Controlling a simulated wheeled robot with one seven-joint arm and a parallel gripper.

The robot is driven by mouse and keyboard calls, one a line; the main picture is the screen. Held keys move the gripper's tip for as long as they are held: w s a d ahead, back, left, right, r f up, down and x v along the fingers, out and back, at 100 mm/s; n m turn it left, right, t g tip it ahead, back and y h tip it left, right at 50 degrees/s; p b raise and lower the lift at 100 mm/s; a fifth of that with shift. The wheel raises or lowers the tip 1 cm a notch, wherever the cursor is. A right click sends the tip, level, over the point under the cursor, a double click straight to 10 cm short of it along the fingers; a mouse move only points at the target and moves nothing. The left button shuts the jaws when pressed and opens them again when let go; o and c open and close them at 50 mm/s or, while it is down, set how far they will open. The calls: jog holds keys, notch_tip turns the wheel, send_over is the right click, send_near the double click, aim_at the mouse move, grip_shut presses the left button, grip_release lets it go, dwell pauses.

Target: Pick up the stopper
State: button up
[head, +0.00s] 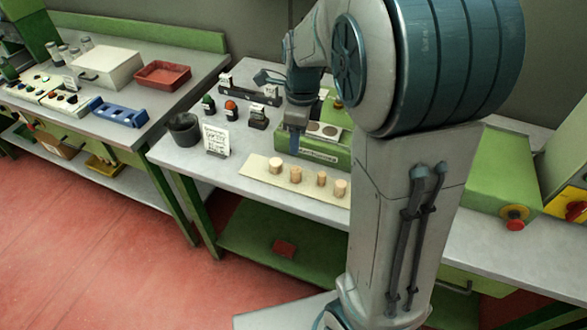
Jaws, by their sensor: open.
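Several cork stoppers stand in a row on a pale mat (253,173) near the front edge of the bench.
A green machine block (325,153) stands behind the mat. A dark cup (184,130) and a small sign (216,140) stand left of it. A green machine with a red stop button (514,224) is at the right.

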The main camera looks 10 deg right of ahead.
aim_at(296, 169)
jog(key=w+f+m, duration=0.1)
jog(key=f, duration=0.2)
jog(key=w+f+m, duration=0.1)
jog(key=f+m, duration=0.1)
jog(key=f, duration=0.2)
jog(key=w+f+m, duration=0.1)
jog(key=f, duration=0.3)
jog(key=shift+w+f+m, duration=0.15)
jog(key=shift+m, duration=0.25)
jog(key=shift+s+d+f+p, duration=0.15)
jog(key=shift+f+p, duration=0.5)
jog(key=shift+f, duration=2.05)
jog(key=c, duration=1)
